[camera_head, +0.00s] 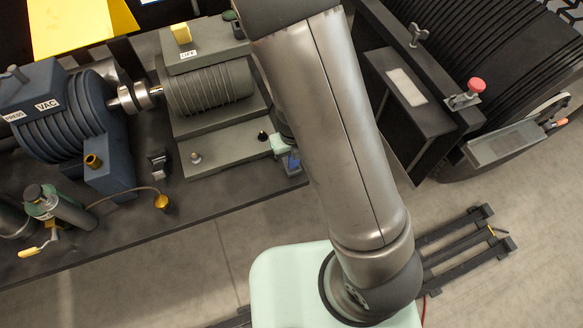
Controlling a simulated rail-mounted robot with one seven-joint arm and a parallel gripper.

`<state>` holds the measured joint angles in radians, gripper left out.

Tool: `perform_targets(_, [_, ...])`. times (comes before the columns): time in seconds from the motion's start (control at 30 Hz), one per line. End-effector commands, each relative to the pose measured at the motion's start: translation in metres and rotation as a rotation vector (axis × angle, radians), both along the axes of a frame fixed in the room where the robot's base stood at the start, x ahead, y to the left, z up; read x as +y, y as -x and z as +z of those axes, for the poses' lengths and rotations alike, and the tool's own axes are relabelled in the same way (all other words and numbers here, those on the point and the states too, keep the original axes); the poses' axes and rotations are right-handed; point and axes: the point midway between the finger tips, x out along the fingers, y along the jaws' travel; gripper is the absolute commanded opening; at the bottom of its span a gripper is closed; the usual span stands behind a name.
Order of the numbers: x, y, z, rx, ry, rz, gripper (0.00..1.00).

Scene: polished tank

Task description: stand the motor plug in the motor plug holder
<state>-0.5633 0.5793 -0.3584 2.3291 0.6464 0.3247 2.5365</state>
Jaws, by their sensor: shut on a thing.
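My gripper (288,160) shows only in part beside my large arm link, at the front right corner of the grey motor base. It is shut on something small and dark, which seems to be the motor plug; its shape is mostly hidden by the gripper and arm. I cannot tell whether it touches the base or bench. The ribbed motor (209,90) stands on its base (228,152), with a small round dark fitting (262,136) near the gripper. I cannot identify the motor plug holder with certainty; a dark bracket (158,165) stands on the bench left of the base.
A blue ribbed vacuum pump (66,122), green bottles (62,205) and a brass fitting on a hose (162,202) occupy the bench's left side. The bench's front strip is mostly clear.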

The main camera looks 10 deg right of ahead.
Motion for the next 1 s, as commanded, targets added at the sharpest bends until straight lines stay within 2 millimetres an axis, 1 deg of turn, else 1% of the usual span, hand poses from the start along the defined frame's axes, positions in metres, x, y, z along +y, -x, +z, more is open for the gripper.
perform_targets(1.0, [0.000,0.000,-0.014,0.000,0.000,0.000,0.00])
